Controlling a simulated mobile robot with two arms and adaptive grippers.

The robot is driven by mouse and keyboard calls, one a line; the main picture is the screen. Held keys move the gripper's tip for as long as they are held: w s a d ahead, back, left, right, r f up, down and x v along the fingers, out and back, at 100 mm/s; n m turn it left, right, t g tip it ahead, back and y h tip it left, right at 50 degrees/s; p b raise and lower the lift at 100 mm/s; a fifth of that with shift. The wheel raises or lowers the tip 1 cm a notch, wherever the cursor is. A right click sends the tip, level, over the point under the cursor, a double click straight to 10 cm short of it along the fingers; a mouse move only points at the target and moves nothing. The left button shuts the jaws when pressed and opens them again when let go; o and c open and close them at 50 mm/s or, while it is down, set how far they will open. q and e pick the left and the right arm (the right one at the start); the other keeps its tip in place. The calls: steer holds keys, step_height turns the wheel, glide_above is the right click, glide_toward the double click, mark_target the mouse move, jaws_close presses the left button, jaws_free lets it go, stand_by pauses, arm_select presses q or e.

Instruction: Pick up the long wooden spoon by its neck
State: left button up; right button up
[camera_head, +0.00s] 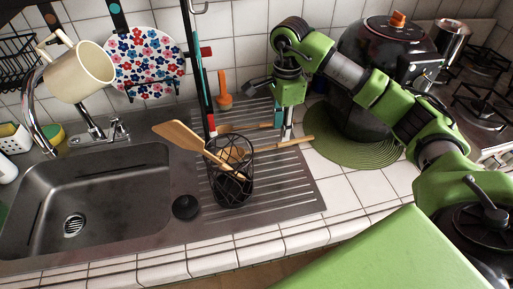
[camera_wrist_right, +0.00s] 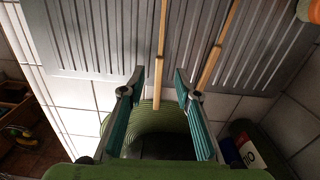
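Two long wooden utensils lie on the ribbed steel drainboard. The front one (camera_head: 295,142) points towards the green mat; in the right wrist view its straight handle (camera_wrist_right: 160,45) runs between my fingers. The back one (camera_head: 238,128) passes behind my gripper; in the right wrist view its handle (camera_wrist_right: 222,45) slants to the right finger. My left gripper is not in view.
A black wire basket (camera_head: 233,186) holds a wooden spatula (camera_head: 181,136) left of the gripper. A dark pot (camera_head: 365,65) stands on a round green mat (camera_head: 348,145) to the right. An orange-handled tool (camera_head: 224,93) is by the wall. The sink (camera_head: 60,185) is at left.

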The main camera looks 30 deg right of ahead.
steer(key=shift+s+f+p, duration=0.1)
steer(key=shift+f+p, duration=0.2)
steer(key=shift+f, duration=0.1)
step_height(320, 180, down, 4)
steer(key=shift+d+r+p, duration=0.1)
steer(key=shift+r+p, duration=0.15)
steer(key=shift+p, duration=0.4)
steer(key=shift+f, duration=0.4)
jaws_close()
steer(key=shift+r, duration=0.1)
step_height(320, 180, up, 10)
steer(key=b, duration=0.3)
step_height(320, 180, up, 8)
steer(key=p, duration=0.1)
glide_above(280, 143)
